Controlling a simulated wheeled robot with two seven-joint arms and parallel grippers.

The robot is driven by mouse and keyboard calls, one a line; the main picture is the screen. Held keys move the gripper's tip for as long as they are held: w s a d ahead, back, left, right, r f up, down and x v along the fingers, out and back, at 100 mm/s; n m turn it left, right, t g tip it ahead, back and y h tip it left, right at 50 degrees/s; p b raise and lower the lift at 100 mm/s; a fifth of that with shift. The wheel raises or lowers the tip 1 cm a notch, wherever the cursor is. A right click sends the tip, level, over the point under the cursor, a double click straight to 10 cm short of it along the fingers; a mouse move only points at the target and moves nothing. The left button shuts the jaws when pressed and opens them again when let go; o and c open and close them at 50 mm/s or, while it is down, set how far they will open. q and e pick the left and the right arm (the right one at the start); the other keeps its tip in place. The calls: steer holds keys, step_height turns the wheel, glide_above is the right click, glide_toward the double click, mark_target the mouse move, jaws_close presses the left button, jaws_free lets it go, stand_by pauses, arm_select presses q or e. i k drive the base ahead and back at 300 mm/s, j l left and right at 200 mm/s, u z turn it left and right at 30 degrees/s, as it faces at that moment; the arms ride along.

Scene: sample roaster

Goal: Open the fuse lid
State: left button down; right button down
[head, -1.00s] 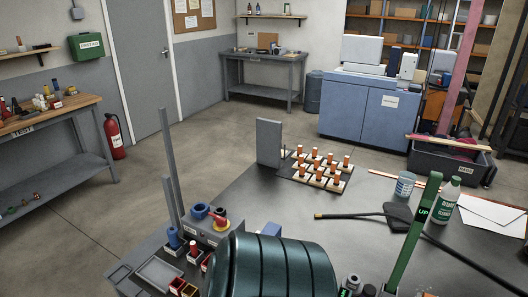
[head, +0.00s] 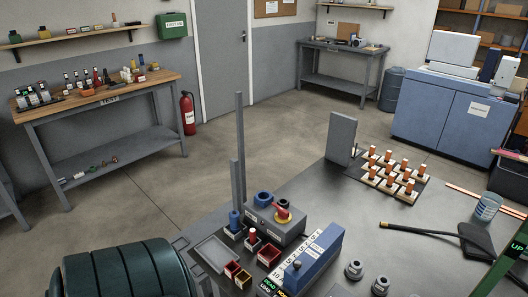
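No part in view is marked clearly as the fuse lid. A blue box-shaped cover (head: 318,258) with a black knob on top and a white lettered strip along its left side sits at the near table edge; it looks shut. Farther back, a board of orange-topped pieces (head: 392,177) lies flat beside an upright grey panel (head: 341,138). Neither of my grippers shows in the view.
A dark green ribbed body (head: 125,270) fills the lower left; I cannot tell if it is mine. Grey posts (head: 239,150) rise behind small red bins (head: 243,277). Two grey knobs (head: 354,269), a black paddle-like tool (head: 465,240) and a cup (head: 487,207) are on the table.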

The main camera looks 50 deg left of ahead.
mark_target(306, 265)
steer(key=u, duration=1.25)
